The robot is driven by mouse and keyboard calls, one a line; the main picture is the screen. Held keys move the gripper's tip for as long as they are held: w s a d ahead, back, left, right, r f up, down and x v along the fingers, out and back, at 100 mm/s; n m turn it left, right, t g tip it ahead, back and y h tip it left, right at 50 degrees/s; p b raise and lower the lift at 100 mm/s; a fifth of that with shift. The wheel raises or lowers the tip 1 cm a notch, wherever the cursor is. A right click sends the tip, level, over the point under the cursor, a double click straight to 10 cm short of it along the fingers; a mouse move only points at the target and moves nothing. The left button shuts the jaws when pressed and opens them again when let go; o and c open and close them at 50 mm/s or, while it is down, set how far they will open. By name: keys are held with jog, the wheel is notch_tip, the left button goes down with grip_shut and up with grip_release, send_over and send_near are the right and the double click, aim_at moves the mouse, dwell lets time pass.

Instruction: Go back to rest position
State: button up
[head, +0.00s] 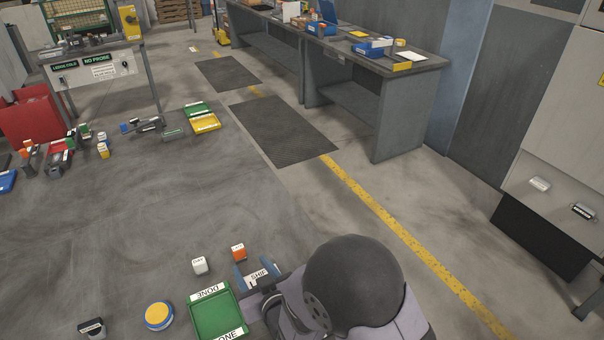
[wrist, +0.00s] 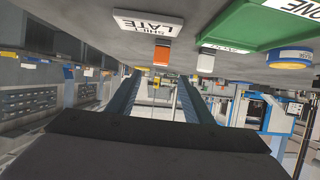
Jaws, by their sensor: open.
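My gripper (head: 257,268) is low in the middle of the head view, partly hidden by my dark round arm joint. In the wrist view, my gripper (wrist: 160,80) shows two dark blue-grey fingers spread apart with nothing between them. A white shift label (head: 259,276) is close to it in the head view. The green DONE tray (head: 218,313) lies just left of my arm. An orange block (head: 238,252) and a white block (head: 200,265) stand beyond the tray, apart from the fingers.
A round blue-and-yellow piece (head: 158,316) and a dark labelled piece (head: 92,328) lie left of the tray. Workbenches (head: 400,110) stand at the back right. A red bin (head: 30,120) and several small parts are at far left. The grey area between is clear.

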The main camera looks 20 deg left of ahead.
jog(key=w+d+r+m+h+b, duration=0.1)
jog(key=w+d+m+h, duration=0.3)
jog(key=d, duration=0.7)
jog(key=w+d+r+m+h, duration=0.1)
jog(key=w+d+m+h, duration=0.3)
jog(key=d, duration=0.8)
jog(key=s+d+r+m+g+h+p, duration=0.1)
jog(key=s+d+g+p, duration=0.1)
jog(key=s+d+g, duration=0.7)
jog(key=s+d, duration=0.8)
jog(key=s, duration=0.3)
jog(key=shift+d+r+g+h+p, duration=0.2)
jog(key=shift+d+g+h+p, duration=0.1)
jog(key=shift+d, duration=0.05)
